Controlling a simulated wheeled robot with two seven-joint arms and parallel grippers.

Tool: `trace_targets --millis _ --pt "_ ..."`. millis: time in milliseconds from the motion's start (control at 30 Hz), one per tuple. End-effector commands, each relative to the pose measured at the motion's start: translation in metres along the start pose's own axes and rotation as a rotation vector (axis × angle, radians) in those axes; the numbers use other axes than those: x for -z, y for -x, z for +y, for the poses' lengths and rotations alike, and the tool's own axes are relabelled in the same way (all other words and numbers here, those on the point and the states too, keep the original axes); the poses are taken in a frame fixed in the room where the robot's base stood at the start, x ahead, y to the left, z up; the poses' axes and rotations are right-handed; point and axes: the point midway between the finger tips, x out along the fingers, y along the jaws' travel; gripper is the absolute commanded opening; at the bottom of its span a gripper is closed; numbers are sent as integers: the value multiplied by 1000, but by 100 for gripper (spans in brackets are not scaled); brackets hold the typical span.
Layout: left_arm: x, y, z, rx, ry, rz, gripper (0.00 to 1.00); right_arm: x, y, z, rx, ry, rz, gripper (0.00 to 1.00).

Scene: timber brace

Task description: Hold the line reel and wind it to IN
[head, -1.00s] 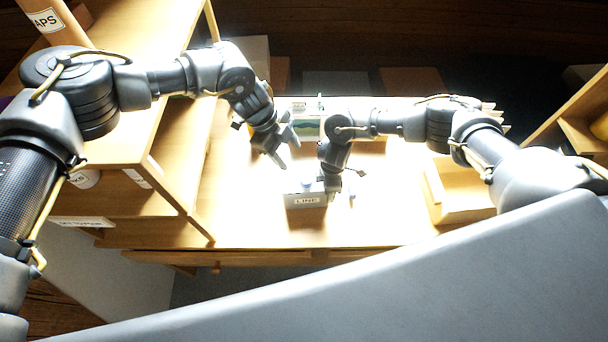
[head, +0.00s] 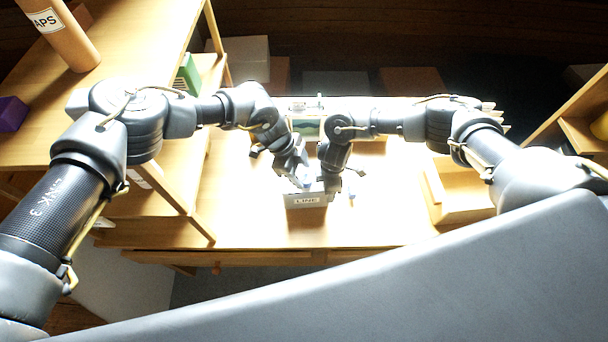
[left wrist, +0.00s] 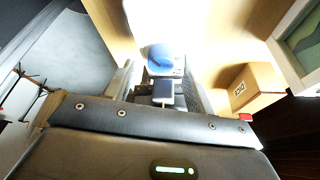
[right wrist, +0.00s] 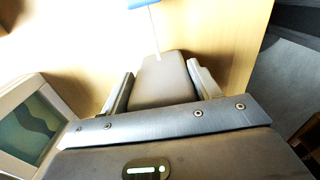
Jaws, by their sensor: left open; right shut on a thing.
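The line reel (head: 305,201) is a small pale box with a LINE label on its front, standing on the bright table. Its round blue knob (left wrist: 160,58) shows in the left wrist view, with a dark mark across it. My left gripper (head: 300,178) is open, pointing down just above the reel; the knob appears just past its fingertips. My right gripper (head: 329,190) is shut on the reel at its right side. In the right wrist view, a grey block fills the space between its fingers (right wrist: 162,82). Any IN marking is too bright or small to read.
A wooden tray (head: 462,195) is on the right, and a wooden shelf unit (head: 172,180) is on the left. A small labelled box (left wrist: 254,90) shows in the left wrist view. The table front is clear.

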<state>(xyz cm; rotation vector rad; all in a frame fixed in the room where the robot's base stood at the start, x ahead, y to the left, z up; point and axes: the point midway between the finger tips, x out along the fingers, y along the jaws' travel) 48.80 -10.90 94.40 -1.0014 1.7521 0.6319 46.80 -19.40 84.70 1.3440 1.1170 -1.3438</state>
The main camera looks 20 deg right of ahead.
Motion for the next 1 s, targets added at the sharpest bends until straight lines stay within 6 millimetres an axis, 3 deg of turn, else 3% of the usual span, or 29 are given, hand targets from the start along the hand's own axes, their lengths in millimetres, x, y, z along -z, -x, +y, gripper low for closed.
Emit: trace_targets --millis 200,567,900,1000 --pt "0 -23 0 0 0 1 55 0 0 0 0 0 0 33" --pt "0 -28 0 0 0 1 55 0 0 0 0 0 0 33" --pt "0 -28 0 0 0 1 12 0 0 0 0 0 0 33" --pt "0 -28 -1 -3 -9 0 10 0 0 0 0 0 0 33"
